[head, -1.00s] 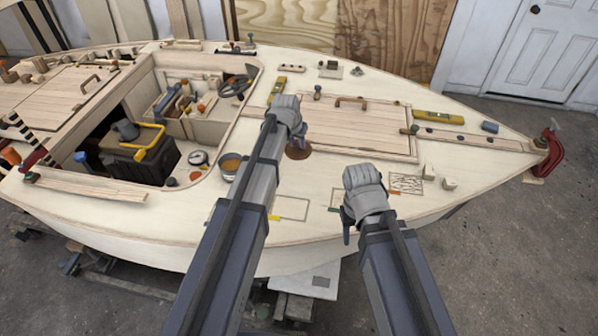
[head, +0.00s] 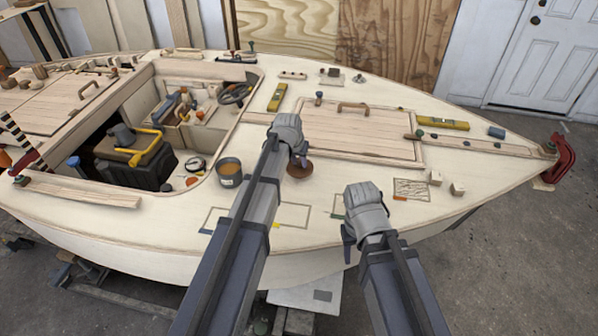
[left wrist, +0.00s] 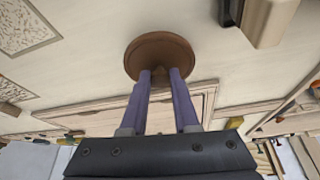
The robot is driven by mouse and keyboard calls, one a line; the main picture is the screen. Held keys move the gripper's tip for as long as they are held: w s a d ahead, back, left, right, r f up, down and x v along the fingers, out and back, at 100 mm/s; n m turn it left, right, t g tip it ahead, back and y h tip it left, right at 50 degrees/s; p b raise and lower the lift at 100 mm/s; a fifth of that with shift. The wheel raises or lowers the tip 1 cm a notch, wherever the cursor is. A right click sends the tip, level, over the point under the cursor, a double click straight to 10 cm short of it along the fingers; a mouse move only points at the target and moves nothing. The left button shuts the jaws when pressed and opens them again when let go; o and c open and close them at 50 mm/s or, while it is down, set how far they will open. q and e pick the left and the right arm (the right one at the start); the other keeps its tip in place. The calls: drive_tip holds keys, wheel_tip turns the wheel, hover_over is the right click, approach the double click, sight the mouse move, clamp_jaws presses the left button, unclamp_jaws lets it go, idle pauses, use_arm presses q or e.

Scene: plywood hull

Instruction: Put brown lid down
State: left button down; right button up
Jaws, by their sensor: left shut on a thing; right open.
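The brown lid (head: 299,169) is a round disc with a small knob. My left gripper (head: 298,158) is shut on its knob, with the lid below the fingers in the head view. In the left wrist view the lid (left wrist: 160,50) shows at the tips of the two purple fingers (left wrist: 160,76). The lid is over the pale deck; I cannot tell whether it touches it. My right gripper (head: 348,240) is open and empty near the deck's front edge, its fingers partly hidden by its own body.
An open grey can (head: 229,171) with orange-brown contents stands left of my left arm. Outlined rectangles (head: 294,215) mark the front deck. A hatch with a wooden handle (head: 353,107) lies behind the lid. The open cockpit (head: 150,110) is at left; yellow levels (head: 441,123) lie on the deck.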

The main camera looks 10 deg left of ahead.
sight(299, 168)
use_arm(q)
wheel_tip(299, 168, down, 4)
drive_tip(key=b, duration=0.3)
drive_tip(key=shift+r, duration=0.25)
drive_tip(key=c, duration=1.1)
unclamp_jaws()
drive_tip(key=shift+f, duration=0.2)
drive_tip(key=o, duration=0.4)
drive_tip(key=shift+o, duration=0.2)
drive_tip(key=shift+r, duration=0.1)
